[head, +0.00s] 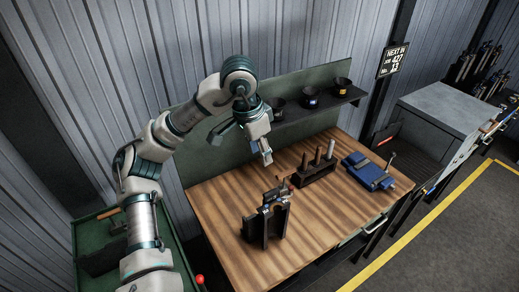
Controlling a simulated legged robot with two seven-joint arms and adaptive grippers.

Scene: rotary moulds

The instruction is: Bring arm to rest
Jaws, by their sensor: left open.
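My left arm comes in from the left and reaches up over the workbench. Its gripper (243,143) is open, with its fingers apart and nothing seen between them. It hangs above the back left part of the wooden bench top (222,205), in front of the green back panel. My right gripper is not in view.
A dark mould stand (271,222) stands below and right of the gripper. A tool rack (314,172) and a blue vise (369,172) sit further right. A shelf with several dark cups (312,97) is behind. The bench's front right is clear.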

